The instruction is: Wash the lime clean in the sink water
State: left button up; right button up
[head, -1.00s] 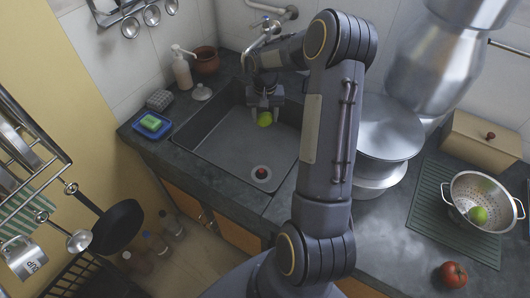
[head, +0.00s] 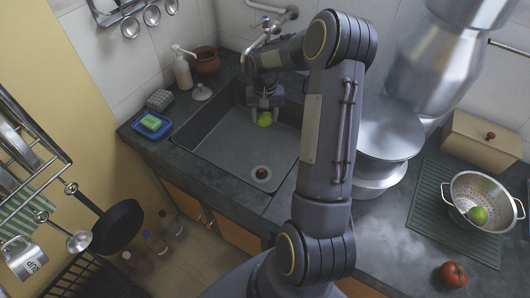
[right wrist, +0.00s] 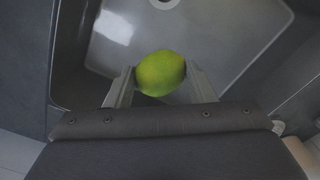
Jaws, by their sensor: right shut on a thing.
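A yellow-green lime (head: 265,119) is in my right gripper (head: 264,108), over the back part of the sink basin (head: 225,148). In the right wrist view the lime (right wrist: 161,73) sits between the two fingertips, which touch it on both sides. The faucet (head: 262,32) is at the back of the sink, partly behind my right arm. I cannot make out running water. My left gripper is not in view.
A colander (head: 484,200) with another green fruit (head: 478,215) stands on the drainboard at right, near a tomato (head: 453,274). A sponge (head: 152,122) lies on a blue tray left of the sink.

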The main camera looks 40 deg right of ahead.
aim_at(265, 114)
jog(key=shift+r, duration=0.1)
jog(key=shift+r+p, duration=1.3)
jog(key=shift+r, duration=0.6)
